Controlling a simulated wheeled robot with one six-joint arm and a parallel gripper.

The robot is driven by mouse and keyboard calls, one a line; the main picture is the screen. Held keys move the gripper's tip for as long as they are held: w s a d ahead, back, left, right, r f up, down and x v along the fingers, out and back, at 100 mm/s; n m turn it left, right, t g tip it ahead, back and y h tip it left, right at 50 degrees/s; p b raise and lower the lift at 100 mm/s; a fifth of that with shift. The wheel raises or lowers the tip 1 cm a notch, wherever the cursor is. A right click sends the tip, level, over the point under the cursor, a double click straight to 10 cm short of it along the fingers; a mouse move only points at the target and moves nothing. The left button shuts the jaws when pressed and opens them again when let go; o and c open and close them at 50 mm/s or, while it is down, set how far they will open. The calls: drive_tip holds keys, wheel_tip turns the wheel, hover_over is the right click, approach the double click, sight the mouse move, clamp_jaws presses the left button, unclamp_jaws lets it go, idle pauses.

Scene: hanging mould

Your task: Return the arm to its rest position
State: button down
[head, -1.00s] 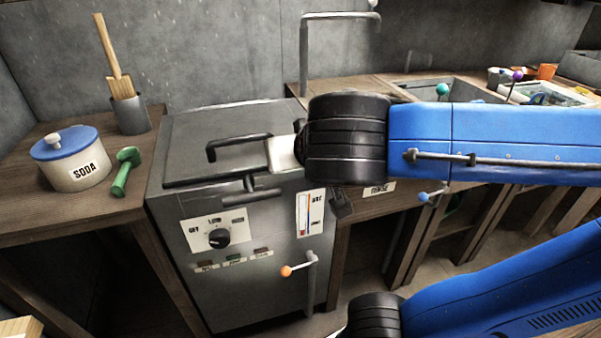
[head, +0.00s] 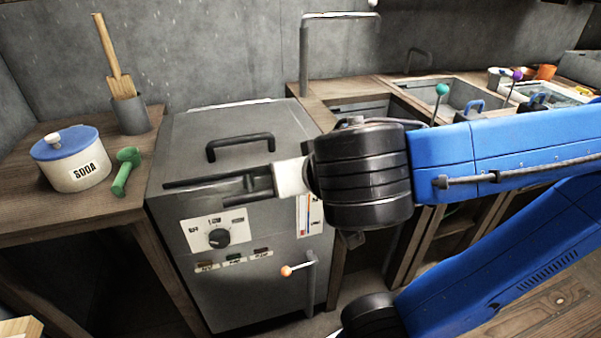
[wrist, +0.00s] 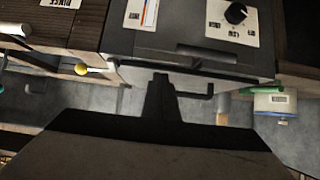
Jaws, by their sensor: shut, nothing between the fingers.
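My gripper (head: 242,185) is dark and appears in front of the upper front of the grey metal tank (head: 275,225) in the head view. In the wrist view my gripper (wrist: 160,82) is a narrow dark shape at the middle, with its fingers together and nothing held. The tank's black lid handle (head: 240,141) stands above and behind it in the head view. The lid looks closed. I cannot tell how far the fingers are from the tank front. My blue arm reaches in from the right and hides part of the counter.
The tank front has a dial (head: 219,238) and an orange-tipped lever (head: 287,271). Sinks (head: 465,95) lie behind my arm.

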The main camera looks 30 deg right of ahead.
drive_tip(key=shift+s+f, duration=0.1)
drive_tip(key=shift+s, duration=0.25)
drive_tip(key=shift+s, duration=0.15)
drive_tip(key=shift+f, duration=0.1)
drive_tip(key=d+f+n+g+y, duration=0.2)
drive_tip(key=d+f+g, duration=0.4)
drive_tip(key=f, duration=0.6)
drive_tip(key=shift+s+f, duration=0.35)
idle(0.7)
drive_tip(key=shift+d, duration=0.1)
drive_tip(key=shift+s, duration=0.1)
idle(1.0)
